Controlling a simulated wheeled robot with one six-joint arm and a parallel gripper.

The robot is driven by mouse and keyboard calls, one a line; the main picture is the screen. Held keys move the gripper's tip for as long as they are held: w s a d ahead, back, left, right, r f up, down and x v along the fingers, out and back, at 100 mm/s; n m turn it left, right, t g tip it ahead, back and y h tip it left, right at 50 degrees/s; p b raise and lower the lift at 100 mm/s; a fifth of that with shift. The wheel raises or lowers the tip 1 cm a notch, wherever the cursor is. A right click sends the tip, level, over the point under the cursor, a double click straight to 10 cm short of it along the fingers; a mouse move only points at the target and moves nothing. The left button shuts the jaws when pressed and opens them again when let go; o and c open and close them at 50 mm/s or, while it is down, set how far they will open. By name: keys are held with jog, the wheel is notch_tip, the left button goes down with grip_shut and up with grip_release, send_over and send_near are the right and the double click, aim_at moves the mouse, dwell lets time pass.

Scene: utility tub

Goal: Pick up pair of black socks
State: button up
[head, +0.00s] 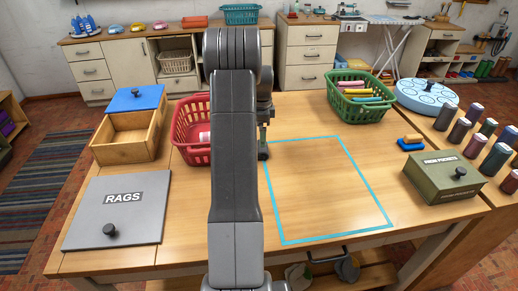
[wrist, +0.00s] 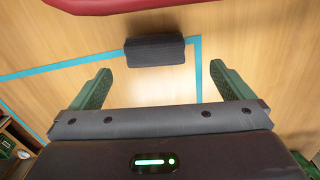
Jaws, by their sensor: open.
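The pair of black socks (wrist: 155,51) shows as a dark, folded bundle on the wooden table in the wrist view, by the corner of the blue tape outline. My gripper (wrist: 158,70) is open and empty. Its two green fingers are wide apart, and the bundle lies beyond their tips, between their lines. I cannot tell the gripper's exact height above the table. In the head view my arm hides most of this area; a finger (head: 263,133) shows at its right edge, with a dark bit (head: 263,153) below it that looks like the socks.
A red basket (head: 183,142) stands close left of the socks; its rim shows in the wrist view (wrist: 120,4). A green basket (head: 345,109) stands back right. A grey RAGS lid (head: 116,212) and an open wooden box (head: 128,135) are left. The taped area (head: 320,195) is clear.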

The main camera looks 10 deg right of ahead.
jog(key=f, duration=0.2)
jog(key=f+p, duration=0.1)
jog(key=f, duration=0.2)
jog(key=f+p, duration=0.1)
jog(key=f, duration=0.1)
jog(key=shift+s+a+f, duration=0.1)
jog(key=shift+s+f, duration=0.15)
jog(key=shift+s, duration=0.1)
jog(key=shift+c, duration=0.2)
jog(key=c, duration=1)
